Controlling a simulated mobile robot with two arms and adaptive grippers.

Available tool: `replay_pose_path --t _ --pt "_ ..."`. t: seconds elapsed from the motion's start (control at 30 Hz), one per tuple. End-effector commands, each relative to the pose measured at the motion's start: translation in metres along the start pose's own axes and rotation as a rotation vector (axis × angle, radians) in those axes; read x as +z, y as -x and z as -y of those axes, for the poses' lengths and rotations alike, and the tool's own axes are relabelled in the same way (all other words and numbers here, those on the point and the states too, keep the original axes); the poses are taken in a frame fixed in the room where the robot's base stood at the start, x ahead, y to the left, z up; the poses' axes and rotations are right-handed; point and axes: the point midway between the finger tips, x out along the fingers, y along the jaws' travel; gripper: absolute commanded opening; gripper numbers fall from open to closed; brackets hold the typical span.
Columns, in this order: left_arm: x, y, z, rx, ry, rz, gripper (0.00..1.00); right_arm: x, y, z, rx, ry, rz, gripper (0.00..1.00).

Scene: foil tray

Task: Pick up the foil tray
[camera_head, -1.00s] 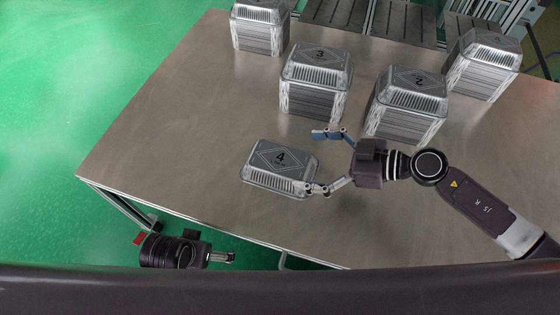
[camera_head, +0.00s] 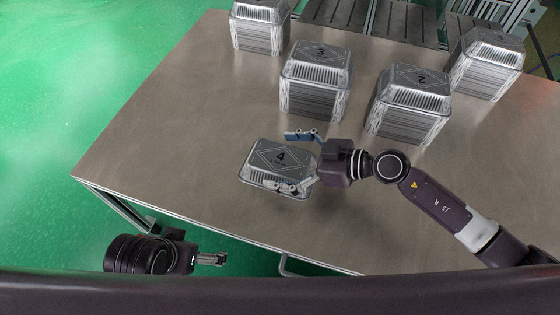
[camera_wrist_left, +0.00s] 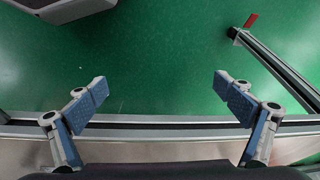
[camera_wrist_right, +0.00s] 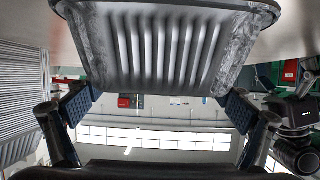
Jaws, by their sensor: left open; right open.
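The foil tray (camera_head: 272,160) marked "4" is a low silver tray lying alone near the table's front left. My right gripper (camera_head: 294,160) is open at the tray's right side, one finger beyond the far right corner and the other over its near right part. In the right wrist view, the tray's ribbed wall (camera_wrist_right: 155,50) fills the upper middle between the open fingers (camera_wrist_right: 160,105); I cannot tell whether they touch it. My left gripper (camera_head: 222,259) is off the table's front edge, low and left. In the left wrist view its fingers (camera_wrist_left: 162,95) are apart and empty.
Tall stacks of foil trays stand behind: stack "3" (camera_head: 315,85), stack "2" (camera_head: 408,105), one at the back left (camera_head: 260,30) and one at the back right (camera_head: 484,65). The table (camera_head: 170,120) is bare to the left of the tray.

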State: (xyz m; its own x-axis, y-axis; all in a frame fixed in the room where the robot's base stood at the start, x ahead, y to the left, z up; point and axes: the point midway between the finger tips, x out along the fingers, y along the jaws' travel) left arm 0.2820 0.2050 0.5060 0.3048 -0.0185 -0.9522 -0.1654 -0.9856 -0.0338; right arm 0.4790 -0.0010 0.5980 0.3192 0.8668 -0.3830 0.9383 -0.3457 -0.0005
Motion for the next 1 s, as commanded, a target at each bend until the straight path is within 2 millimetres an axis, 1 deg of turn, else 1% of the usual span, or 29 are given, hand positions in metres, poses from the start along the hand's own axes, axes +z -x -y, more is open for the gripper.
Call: replay_pose_path --t 0.03,0.07,0.33,0.7,0.87,0.93,1.0 --pt "0.000 0.000 0.000 0.000 0.000 0.000 0.96 0.000 0.000 0.000 0.000 0.000 0.000 0.96" --pt "0.000 0.000 0.000 0.000 0.000 0.000 0.96 0.000 0.000 0.000 0.000 0.000 0.000 0.94" --pt "0.000 0.000 0.000 0.000 0.000 0.000 0.96 0.000 0.000 0.000 0.000 0.000 0.000 0.64" --pt "0.000 0.000 0.000 0.000 0.000 0.000 0.96 0.000 0.001 0.000 0.000 0.000 0.000 0.64" --pt "-0.002 -0.001 0.000 0.000 0.000 -0.004 0.96 -0.004 0.002 0.000 0.000 0.001 -0.001 0.64" --pt "-0.001 -0.007 0.000 0.001 0.000 0.000 0.96 -0.006 0.003 0.000 0.000 0.001 -0.001 0.64" --pt "-0.001 -0.019 -0.001 0.002 -0.001 0.008 0.96 -0.010 0.004 0.000 0.000 0.002 -0.001 0.64"
